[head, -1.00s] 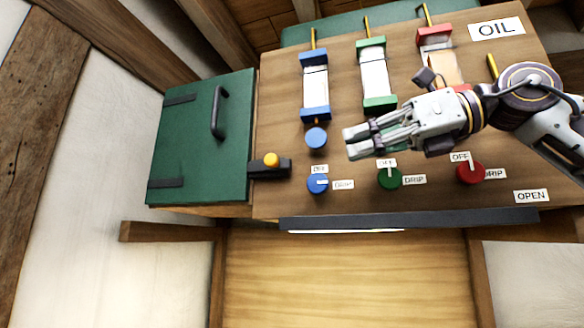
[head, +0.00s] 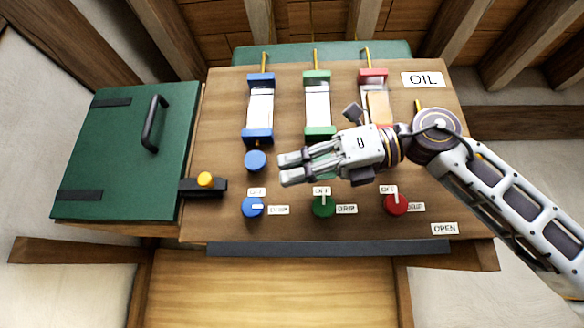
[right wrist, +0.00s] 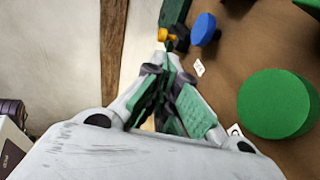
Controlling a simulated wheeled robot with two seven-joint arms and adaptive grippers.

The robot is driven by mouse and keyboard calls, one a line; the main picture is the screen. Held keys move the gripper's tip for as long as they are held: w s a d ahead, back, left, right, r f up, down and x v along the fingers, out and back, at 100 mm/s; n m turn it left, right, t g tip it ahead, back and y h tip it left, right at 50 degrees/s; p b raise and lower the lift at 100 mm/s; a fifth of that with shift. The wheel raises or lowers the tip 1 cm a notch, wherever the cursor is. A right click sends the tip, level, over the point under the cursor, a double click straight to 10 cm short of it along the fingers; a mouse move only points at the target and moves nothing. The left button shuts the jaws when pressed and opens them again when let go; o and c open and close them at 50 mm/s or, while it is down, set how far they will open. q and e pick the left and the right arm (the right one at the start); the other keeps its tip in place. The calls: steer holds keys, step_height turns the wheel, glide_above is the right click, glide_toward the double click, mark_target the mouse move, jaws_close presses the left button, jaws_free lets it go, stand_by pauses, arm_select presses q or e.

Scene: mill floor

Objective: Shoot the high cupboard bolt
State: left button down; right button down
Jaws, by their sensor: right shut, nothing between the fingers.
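The green cupboard door (head: 125,150) with a black handle (head: 154,124) is at the left in the head view and looks closed. The bolt, a black bar (head: 218,188) with a yellow knob (head: 205,179), sits on the wooden panel at the door's right edge. The bolt and its knob (right wrist: 168,35) also show beyond my fingertips in the right wrist view. My right gripper (head: 282,170) is shut and empty, right of the bolt and apart from it, its fingers pointing left. My left gripper is not in view.
The wooden panel (head: 225,110) carries blue, green and red sight glasses. Below them are a blue dial (head: 252,207), a green dial (head: 323,207) and a red dial (head: 396,204). A round blue knob (head: 255,160) lies between my fingertips and the bolt. A dark ledge (head: 330,248) runs below.

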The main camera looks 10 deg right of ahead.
mark_target(227, 184)
steer(key=shift+p+x, duration=1.9)
steer(key=shift+x, duration=4.25)
steer(key=shift+s, duration=0.1)
